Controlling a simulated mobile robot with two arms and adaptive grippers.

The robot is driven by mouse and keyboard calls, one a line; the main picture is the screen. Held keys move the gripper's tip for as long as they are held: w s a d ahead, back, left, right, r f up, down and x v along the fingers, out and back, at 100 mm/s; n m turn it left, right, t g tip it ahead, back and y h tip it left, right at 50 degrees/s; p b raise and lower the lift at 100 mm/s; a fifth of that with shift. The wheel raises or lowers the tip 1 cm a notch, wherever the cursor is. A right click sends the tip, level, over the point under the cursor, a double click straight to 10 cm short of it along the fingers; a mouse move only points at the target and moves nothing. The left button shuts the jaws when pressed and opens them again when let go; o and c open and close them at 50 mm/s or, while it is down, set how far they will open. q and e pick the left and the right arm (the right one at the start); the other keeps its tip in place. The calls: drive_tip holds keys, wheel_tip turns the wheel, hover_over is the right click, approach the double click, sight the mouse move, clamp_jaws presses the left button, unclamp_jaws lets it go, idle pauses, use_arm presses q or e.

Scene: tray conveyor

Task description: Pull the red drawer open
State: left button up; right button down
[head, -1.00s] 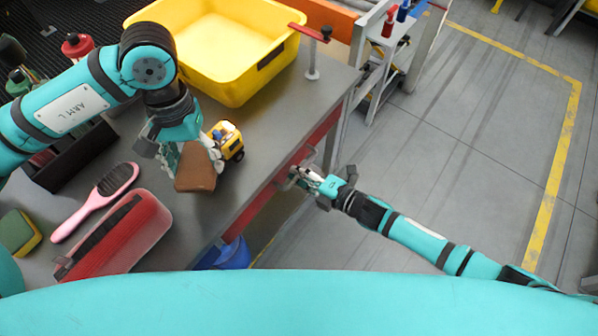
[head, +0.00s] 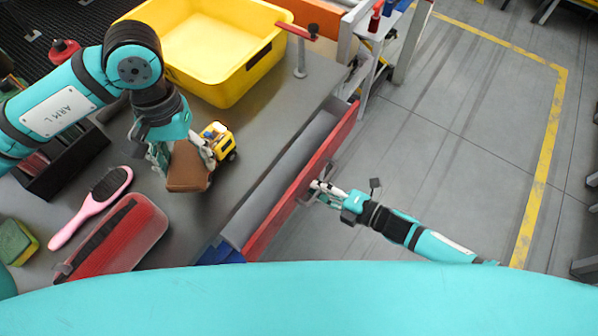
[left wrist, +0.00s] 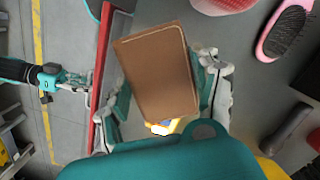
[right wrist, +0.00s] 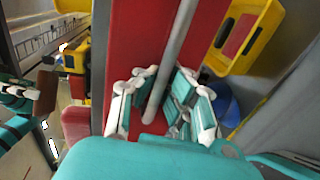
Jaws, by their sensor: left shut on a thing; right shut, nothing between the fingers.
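The red drawer (head: 330,145) stands pulled out from under the grey table, its front to the right and a grey, empty-looking inside (head: 285,165) visible. My right gripper (head: 313,188) is shut at the drawer's grey bar handle, outside the front. In the right wrist view the handle (right wrist: 181,35) runs down between the finger pads; firm contact cannot be told. My left gripper (head: 184,152) is shut on a brown wallet-like block (head: 187,175), held over the table left of the drawer. The block also shows between the fingers in the left wrist view (left wrist: 160,70).
On the table are a yellow bin (head: 222,92), a toy truck (head: 224,148) close to my left gripper, a red case (head: 130,230), a pink hairbrush (head: 92,208) and a sponge (head: 14,240). Clear floor (head: 450,150) lies right of the drawer.

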drive_tip(key=f+v, duration=0.2)
drive_tip(key=v, duration=1)
drive_tip(key=shift+s+d+f+p, duration=0.25)
drive_tip(key=shift+d+p, duration=0.05)
drive_tip(key=shift+d, duration=0.15)
drive_tip(key=c, duration=1.4)
unclamp_jaws()
drive_tip(key=v, duration=1.2)
drive_tip(key=shift+f, duration=0.1)
